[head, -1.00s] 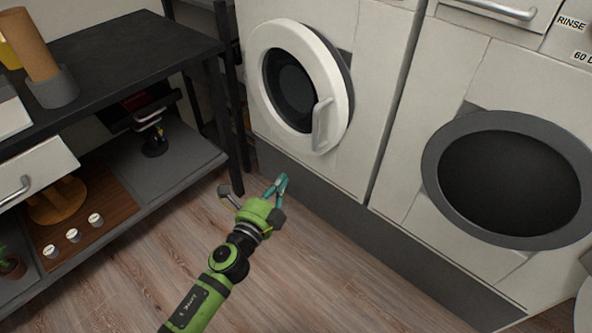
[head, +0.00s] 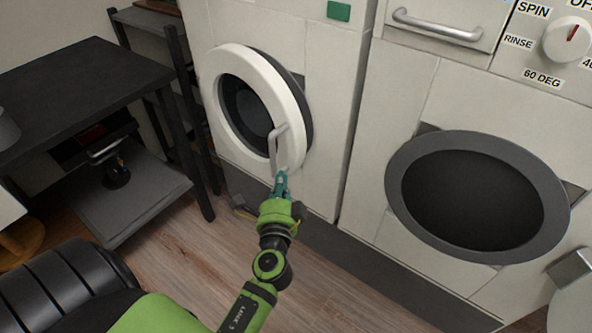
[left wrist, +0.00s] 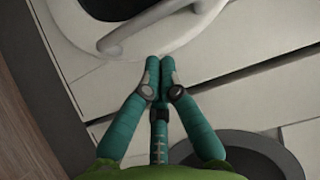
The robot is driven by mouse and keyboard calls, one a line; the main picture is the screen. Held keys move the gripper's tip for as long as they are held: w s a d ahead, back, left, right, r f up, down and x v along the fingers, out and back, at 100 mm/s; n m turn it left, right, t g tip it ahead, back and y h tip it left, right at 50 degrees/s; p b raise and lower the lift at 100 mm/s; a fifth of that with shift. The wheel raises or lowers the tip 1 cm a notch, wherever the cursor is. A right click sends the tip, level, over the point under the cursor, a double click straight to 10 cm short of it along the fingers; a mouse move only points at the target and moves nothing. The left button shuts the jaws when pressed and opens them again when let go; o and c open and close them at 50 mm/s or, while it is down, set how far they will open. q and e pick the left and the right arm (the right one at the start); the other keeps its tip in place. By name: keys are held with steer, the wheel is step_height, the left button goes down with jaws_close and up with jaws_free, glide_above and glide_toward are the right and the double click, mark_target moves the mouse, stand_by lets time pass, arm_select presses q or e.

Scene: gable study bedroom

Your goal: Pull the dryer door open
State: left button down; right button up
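The dryer door (head: 292,105) is a round white ring with dark glass on the left machine. It stands out from the front with a dark grey rim behind it; I cannot tell whether it is ajar. Its pale bar handle (head: 273,150) is on the door's lower right. My left gripper (head: 281,178) is just below the handle, with teal fingers. In the left wrist view the fingertips (left wrist: 160,62) are together with nothing between them, and the handle (left wrist: 150,24) lies just beyond them, apparently apart. My right gripper is not in view.
A washer with a grey-ringed dark opening (head: 397,190) stands to the right, with a labelled dial (head: 568,40) above. A dark shelf unit (head: 75,85) stands to the left. Wooden floor (head: 185,270) lies clear in front. A pale grey object (head: 572,268) shows at the right edge.

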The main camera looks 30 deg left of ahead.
arm_select(q)
glide_toward(284, 143)
steer(key=x, duration=0.4)
steer(key=shift+w+r+p, duration=0.1)
steer(key=shift+w+p, duration=0.2)
steer(key=shift+p, duration=0.1)
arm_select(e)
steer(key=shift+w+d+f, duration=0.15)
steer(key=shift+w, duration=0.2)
